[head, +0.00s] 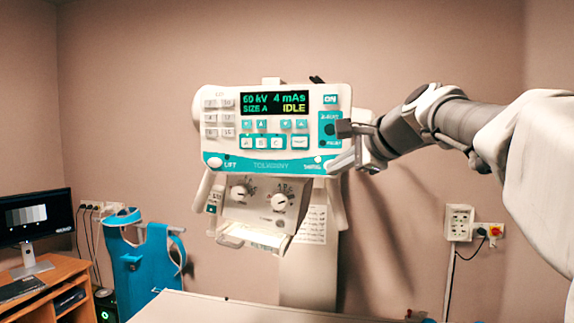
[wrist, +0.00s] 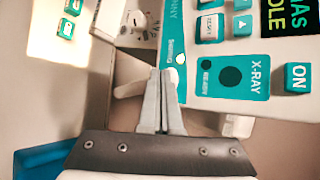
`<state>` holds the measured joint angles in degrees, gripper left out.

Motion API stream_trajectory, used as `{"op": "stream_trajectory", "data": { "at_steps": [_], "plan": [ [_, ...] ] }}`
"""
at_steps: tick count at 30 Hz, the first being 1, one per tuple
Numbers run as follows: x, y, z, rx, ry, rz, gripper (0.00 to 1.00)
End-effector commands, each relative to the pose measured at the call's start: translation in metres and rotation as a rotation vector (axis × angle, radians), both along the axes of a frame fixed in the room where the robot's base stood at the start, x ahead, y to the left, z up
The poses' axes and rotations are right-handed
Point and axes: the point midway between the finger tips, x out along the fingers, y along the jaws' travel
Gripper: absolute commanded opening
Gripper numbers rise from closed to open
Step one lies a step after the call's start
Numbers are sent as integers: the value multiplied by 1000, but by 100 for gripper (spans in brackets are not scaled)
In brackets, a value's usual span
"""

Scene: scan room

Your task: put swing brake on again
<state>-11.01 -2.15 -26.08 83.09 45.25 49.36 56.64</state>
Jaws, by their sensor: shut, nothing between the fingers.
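The control head (head: 235,172) of the X-ray unit faces me. Its teal lower strip has a SWING label near the right end, with a small pale round button (head: 318,160) beside it. The wrist view shows this button (wrist: 181,59) just past my fingertips. My gripper (head: 332,168) is shut and empty, close to the lower right corner of the control head. In the wrist view my gripper (wrist: 166,72) points at the strip near the SWING label. I cannot tell whether the tips touch the panel. The brake's state is not readable.
The display (head: 274,103) reads 60 kV, 4 mAs, SIZE A, IDLE. A LIFT button (head: 214,162) is at the strip's left end. The X-RAY panel (wrist: 232,76) and ON button (wrist: 298,77) are close right of my fingers. A knobbed box (head: 260,205) hangs below. A pale table (head: 230,310) is in front.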

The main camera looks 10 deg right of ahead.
Motion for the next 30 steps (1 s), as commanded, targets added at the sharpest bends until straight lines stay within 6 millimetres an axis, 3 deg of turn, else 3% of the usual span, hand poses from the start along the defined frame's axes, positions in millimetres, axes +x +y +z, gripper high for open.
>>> {"op": "stream_trajectory", "data": {
  "at_steps": [30],
  "plan": [
    [8, -3, 0, 0, 0, -1, 0]
  ]
}}
